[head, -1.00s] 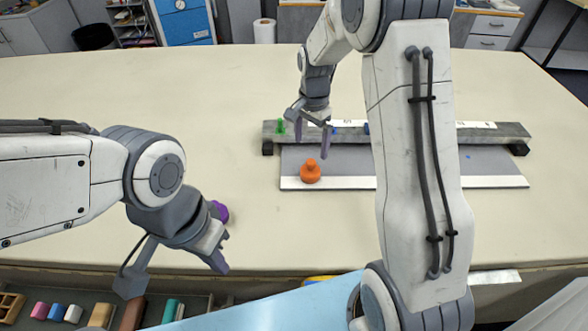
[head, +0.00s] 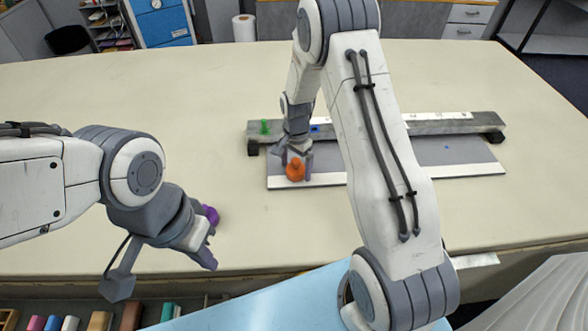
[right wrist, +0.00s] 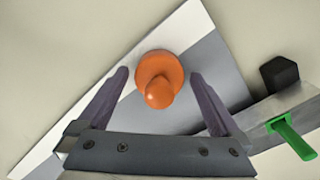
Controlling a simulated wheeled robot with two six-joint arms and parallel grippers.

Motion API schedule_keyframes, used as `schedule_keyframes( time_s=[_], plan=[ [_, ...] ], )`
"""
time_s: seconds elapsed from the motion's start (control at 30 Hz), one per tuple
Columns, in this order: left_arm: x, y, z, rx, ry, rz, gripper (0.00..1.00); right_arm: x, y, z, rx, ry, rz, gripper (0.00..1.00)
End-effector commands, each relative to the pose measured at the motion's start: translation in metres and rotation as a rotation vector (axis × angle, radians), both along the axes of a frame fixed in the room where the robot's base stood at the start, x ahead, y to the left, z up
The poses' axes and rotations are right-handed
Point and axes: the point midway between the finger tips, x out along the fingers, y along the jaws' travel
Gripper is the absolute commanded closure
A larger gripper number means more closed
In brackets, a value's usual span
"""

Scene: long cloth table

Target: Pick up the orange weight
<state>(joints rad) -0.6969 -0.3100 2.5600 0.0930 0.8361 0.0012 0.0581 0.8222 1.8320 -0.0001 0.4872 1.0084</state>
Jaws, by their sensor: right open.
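The orange weight (head: 295,170) stands on the white front strip of a grey board (head: 440,152). It has a round base and a knob on top. In the right wrist view the orange weight (right wrist: 159,80) lies between the tips of my right gripper's two fingers, with a gap on each side. My right gripper (head: 292,162) is open and reaches down around the weight from behind. Its fingers (right wrist: 165,95) show on both sides in the wrist view. My left gripper (head: 212,248) hangs near the table's front edge; its jaw opening is unclear.
A raised grey rail (head: 455,125) with a green peg (head: 264,127) runs along the board's back. A drawer of coloured blocks (head: 70,323) lies below the front edge. The table's left and back are clear (head: 120,90).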

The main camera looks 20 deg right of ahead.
Motion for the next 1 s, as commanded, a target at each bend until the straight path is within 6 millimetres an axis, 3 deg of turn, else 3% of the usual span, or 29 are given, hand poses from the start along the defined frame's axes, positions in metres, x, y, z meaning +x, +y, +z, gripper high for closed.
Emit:
schedule_keyframes(
  time_s=[0.03,0.3,0.73,1.0],
  plan=[
    [0.0,0.0,0.0,0.0,0.0,0.0,1.0,0.0,0.0,0.0,0.0,0.0,0.0,0.0],
    [0.0,0.0,0.0,0.0,0.0,0.0,1.0,0.0,0.001,0.0,0.0,-0.001,0.001,1.0],
    [0.0,0.0,-0.002,0.0,0.0,0.0,1.0,0.002,0.001,0.005,-0.001,-0.005,0.001,1.0],
    [0.0,0.0,-0.011,0.0,0.0,-0.001,1.0,0.002,0.0,0.028,0.0,-0.008,0.001,1.0]
  ],
)
